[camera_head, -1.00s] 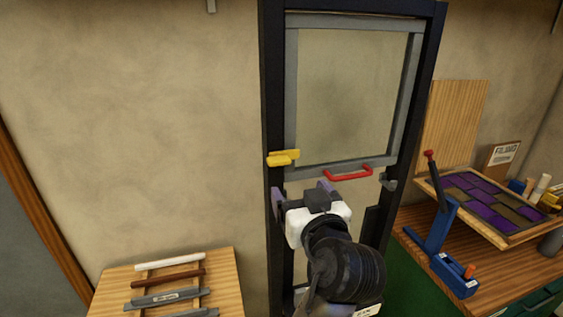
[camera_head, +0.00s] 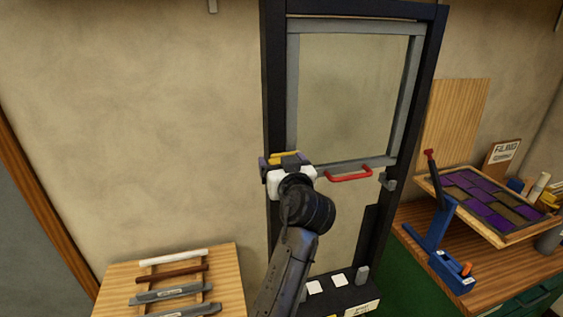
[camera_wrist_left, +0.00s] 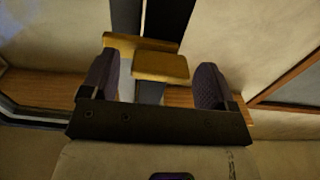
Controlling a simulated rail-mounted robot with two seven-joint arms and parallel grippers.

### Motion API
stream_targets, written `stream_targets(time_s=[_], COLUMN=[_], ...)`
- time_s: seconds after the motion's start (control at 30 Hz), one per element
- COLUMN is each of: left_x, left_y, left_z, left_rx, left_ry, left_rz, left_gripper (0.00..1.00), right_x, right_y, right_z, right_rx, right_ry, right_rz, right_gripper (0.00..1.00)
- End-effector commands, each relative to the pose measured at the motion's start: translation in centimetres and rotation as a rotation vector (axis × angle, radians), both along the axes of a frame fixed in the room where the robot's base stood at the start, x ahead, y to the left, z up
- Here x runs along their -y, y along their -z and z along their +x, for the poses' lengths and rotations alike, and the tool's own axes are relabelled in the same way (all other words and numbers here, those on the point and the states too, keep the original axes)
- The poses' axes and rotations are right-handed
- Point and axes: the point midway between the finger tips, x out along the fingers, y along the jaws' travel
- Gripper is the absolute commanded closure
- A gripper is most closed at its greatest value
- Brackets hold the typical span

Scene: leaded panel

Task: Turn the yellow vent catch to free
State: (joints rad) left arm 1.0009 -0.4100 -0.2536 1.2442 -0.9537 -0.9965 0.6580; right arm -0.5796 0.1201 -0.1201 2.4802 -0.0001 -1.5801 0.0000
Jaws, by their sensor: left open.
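The yellow vent catch (camera_head: 286,156) sits on the left post of the dark frame, at the lower left corner of the grey-framed vent pane (camera_head: 345,95). In the head view my gripper covers most of it. In the left wrist view the catch (camera_wrist_left: 160,66) lies between the two finger pads, with a gap to each side. My left gripper (camera_head: 285,160) is open around the catch, its fingers one on each side; I cannot tell whether either touches. A red handle (camera_head: 348,175) is on the pane's bottom rail. My right gripper is not in view.
A wooden rack (camera_head: 225,268) with several bars stands at lower left. On the right, a bench (camera_head: 500,262) carries a blue lever tool (camera_head: 437,232) and a tilted purple leaded panel (camera_head: 480,203). A grey catch (camera_head: 387,182) is on the frame's right post.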

Motion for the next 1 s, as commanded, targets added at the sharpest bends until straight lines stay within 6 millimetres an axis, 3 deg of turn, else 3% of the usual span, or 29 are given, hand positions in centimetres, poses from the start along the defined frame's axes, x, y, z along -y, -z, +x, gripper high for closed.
stream_targets(time_s=[0.33, 0.83, 1.0], left_x=[-0.05, -0.04, -0.04], left_y=[0.0, 0.01, -0.03], left_z=[0.16, 0.14, 0.14], left_rx=[0.0, 0.0, -0.003], left_ry=[0.0, 0.0, 0.0], left_rz=[0.0, 0.0, 0.011], left_gripper=[0.2, 0.68, 0.68], right_x=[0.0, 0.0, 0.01], right_y=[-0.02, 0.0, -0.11], right_z=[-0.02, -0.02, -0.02], right_rx=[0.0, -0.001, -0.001], right_ry=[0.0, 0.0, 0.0], right_rz=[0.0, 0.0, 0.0], right_gripper=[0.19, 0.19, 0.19])
